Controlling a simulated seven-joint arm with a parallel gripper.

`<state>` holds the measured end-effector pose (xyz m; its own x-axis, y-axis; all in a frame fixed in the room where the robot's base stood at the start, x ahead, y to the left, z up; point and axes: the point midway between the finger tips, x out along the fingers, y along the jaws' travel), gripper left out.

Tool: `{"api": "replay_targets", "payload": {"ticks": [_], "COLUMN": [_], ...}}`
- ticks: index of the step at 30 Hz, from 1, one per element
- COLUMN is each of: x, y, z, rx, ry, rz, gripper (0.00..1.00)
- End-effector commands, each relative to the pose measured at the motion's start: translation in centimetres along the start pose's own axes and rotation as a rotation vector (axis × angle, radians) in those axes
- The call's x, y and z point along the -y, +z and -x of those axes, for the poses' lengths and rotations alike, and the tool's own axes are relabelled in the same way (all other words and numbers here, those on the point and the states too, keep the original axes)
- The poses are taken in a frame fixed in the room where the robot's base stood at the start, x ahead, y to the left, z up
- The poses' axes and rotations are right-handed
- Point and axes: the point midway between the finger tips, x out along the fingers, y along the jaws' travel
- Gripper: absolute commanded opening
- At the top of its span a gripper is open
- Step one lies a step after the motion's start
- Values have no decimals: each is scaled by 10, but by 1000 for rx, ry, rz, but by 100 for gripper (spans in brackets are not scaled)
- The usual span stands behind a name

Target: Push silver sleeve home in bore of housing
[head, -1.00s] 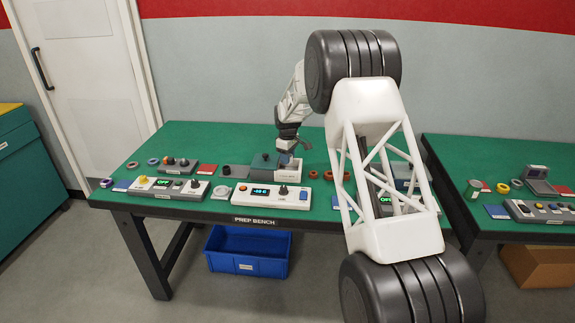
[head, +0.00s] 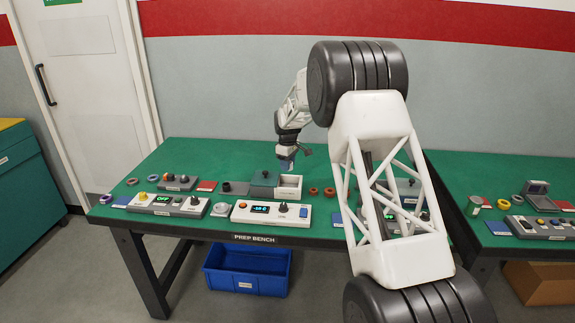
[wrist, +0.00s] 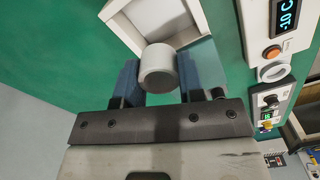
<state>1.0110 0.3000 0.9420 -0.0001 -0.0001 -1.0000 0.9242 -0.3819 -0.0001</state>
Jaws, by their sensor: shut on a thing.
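My gripper (wrist: 156,85) has two blue fingers. It is shut on a light grey cylinder, the silver sleeve (wrist: 158,66), whose round end faces the camera in the wrist view. In the head view my gripper (head: 287,162) hangs above an open white box (head: 291,188), apart from the bench. The sleeve is too small to make out there. The same white box (wrist: 187,12) shows just beyond the sleeve in the wrist view. I cannot tell which thing is the housing, and I see no bore clearly.
A dark green block with a knob (head: 264,184) adjoins the white box. In front stands a white control unit (head: 271,213) with a lit display. A round grey piece (head: 220,209), small rings (head: 329,191) and another control unit (head: 168,204) lie around. The rear bench strip is clear.

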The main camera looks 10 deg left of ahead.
Motion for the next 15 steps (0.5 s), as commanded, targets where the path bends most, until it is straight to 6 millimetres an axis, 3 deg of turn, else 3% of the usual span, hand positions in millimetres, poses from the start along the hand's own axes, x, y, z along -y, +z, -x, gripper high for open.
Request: {"api": "replay_targets", "payload": {"ticks": [8,15], "x": [-2,-8], "y": [9,46], "z": [6,25], "rx": [-1,-2], "ry": [1,2], "rz": [-29,-154], "gripper": [6,6]}}
